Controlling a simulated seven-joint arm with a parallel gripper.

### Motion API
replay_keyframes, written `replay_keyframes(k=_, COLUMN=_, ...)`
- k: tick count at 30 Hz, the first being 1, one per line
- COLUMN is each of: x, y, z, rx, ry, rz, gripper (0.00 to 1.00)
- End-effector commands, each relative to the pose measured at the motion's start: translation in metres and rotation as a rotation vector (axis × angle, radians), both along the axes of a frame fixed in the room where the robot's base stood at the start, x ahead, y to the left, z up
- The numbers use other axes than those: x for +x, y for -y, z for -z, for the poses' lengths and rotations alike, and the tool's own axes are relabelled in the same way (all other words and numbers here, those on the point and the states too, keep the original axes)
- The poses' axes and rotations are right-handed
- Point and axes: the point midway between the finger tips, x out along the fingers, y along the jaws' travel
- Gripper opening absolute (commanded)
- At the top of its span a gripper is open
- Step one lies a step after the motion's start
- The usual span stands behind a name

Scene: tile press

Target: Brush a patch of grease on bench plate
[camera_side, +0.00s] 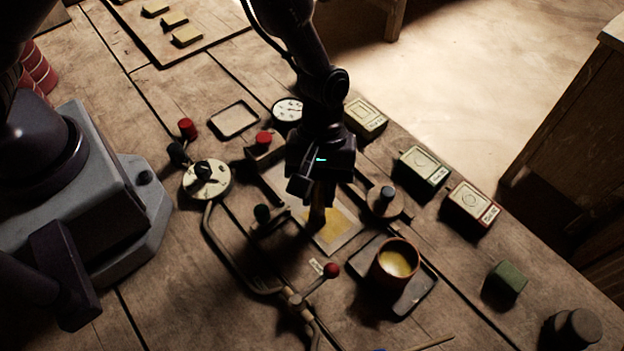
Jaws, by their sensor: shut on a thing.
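The bench plate (340,243) is a pale square plate in the middle of the wooden bench. A yellowish patch of grease (337,225) covers much of its visible middle. My gripper (318,185) is above the plate, pointing down and shut on a brush (317,216). The brush is upright, and its lower end is at the left part of the yellow patch. I cannot tell whether it touches the plate. My gripper and arm hide the plate's far part. A brown pot (386,278) with yellow content stands on a dark tray (424,290) to the front right.
A bent pipe (228,255) with a red-knobbed lever (330,271) runs left and in front of the plate. A round dial (206,180), a gauge (287,110) and a dark-knobbed post (386,197) stand around it. Several tins, including one (470,204), line the right edge.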

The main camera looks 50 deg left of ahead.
Motion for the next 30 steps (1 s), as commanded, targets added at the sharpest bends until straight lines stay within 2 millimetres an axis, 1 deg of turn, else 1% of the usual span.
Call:
replay_keyframes(k=1, x=0.000, y=0.006, z=0.000, rx=-0.001, ry=0.001, rz=0.004, gripper=0.00)
replay_keyframes(k=15, x=0.000, y=0.048, z=0.000, rx=-0.001, ry=0.001, rz=0.003, gripper=0.00)
replay_keyframes(k=17, x=0.001, y=0.048, z=-0.005, rx=-0.001, ry=0.001, rz=-0.001, gripper=0.00)
replay_keyframes(k=19, x=0.001, y=0.048, z=-0.021, rx=-0.003, ry=0.006, rz=0.000, gripper=0.00)
replay_keyframes(k=30, x=0.000, y=0.047, z=-0.052, rx=-0.001, ry=0.003, rz=0.001, gripper=0.00)
